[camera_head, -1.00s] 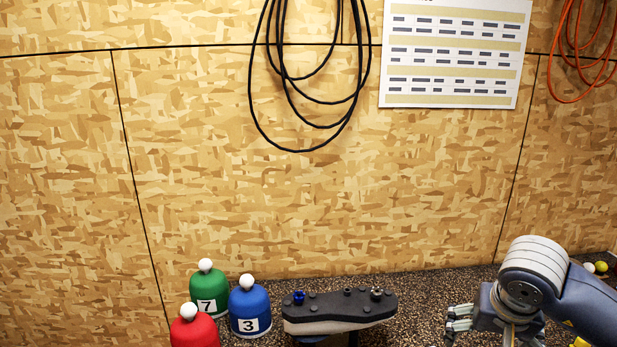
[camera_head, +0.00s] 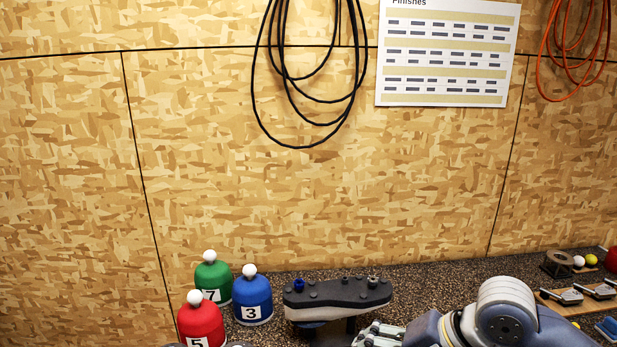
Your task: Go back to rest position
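My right arm comes in from the lower right. I see nothing held in the part that shows. My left gripper is not in view.
Red (camera_head: 201,325), green (camera_head: 213,278) and blue (camera_head: 252,300) numbered domes with white ball tops stand left of the block. Metal club heads (camera_head: 565,297) on a board and small balls (camera_head: 579,261) lie at the right. Cables and a chart (camera_head: 445,55) hang on the wall.

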